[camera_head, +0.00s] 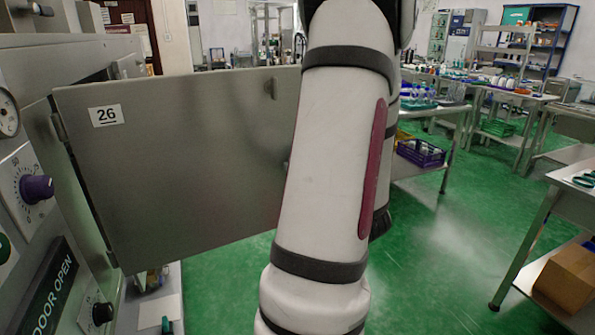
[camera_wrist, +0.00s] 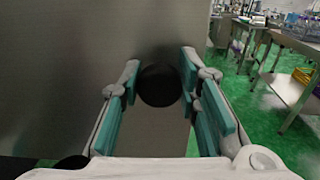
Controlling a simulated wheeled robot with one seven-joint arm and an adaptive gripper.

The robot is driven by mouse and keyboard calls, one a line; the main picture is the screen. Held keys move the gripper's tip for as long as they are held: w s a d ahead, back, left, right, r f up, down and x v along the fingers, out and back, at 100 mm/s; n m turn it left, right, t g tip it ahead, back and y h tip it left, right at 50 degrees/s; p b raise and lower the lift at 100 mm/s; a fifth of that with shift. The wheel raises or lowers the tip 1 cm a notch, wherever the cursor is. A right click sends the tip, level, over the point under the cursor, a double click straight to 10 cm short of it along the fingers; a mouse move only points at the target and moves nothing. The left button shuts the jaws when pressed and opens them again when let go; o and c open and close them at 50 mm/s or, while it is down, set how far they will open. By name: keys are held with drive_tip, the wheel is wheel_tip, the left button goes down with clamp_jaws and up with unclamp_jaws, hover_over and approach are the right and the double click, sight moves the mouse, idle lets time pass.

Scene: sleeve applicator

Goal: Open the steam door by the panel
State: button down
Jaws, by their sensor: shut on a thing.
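The steam door (camera_head: 190,165) is a grey metal panel with a "26" label (camera_head: 106,115). It hangs from the machine on the left of the head view and stands swung out into the room. In the wrist view the door (camera_wrist: 75,70) fills the left and middle. A round black knob (camera_wrist: 160,86) on its face sits between the teal pads of my gripper (camera_wrist: 160,70), which is shut on it. In the head view my arm hides the gripper and the door's right part.
The machine's control panel (camera_head: 20,215) at left carries a purple dial (camera_head: 37,188), a black knob (camera_head: 102,312) and a "DOOR OPEN" label (camera_head: 48,295). A steel table with a cardboard box (camera_head: 566,275) stands at right. Green floor (camera_head: 440,265) is clear between.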

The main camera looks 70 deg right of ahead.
drive_tip(key=c, duration=1.2)
unclamp_jaws()
wheel_tip(320, 180, up, 10)
